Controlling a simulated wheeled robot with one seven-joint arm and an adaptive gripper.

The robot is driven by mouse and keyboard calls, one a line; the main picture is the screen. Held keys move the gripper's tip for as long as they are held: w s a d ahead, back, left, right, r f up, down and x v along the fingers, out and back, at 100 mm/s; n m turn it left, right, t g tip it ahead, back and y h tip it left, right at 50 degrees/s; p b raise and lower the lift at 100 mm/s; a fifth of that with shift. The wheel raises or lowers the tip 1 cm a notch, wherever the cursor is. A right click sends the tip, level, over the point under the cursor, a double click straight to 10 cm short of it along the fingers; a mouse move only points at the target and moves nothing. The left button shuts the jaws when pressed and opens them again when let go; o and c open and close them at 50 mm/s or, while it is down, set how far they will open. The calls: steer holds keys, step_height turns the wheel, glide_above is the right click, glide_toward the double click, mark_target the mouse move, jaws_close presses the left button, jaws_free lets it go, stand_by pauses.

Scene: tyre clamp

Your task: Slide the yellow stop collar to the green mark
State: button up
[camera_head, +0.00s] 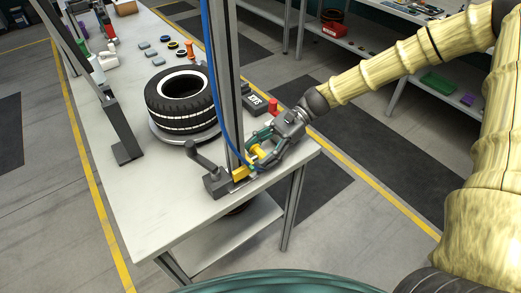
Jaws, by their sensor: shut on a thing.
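The yellow stop collar (241,173) sits low on an upright grey post, close above the dark foot on the table. A yellow part (259,150) that appears to belong to it reaches out to the right, between my fingers. My gripper (260,153) comes in from the right and is shut on this yellow part. The fingers hide some of the collar and its contact with the post. I cannot make out a green mark on the post; a teal-green patch beside my gripper is too small to identify.
A black tyre (182,100) lies on a round plate left of the post. A crank handle (201,157) stands at the post's foot. A blue hose (212,75) runs down the post. A red-topped item (273,107) stands behind my gripper. The table's front left (150,215) is clear.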

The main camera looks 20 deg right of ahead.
steer(key=o, duration=1.4)
steer(key=shift+o, duration=0.2)
steer(key=v, duration=1.2)
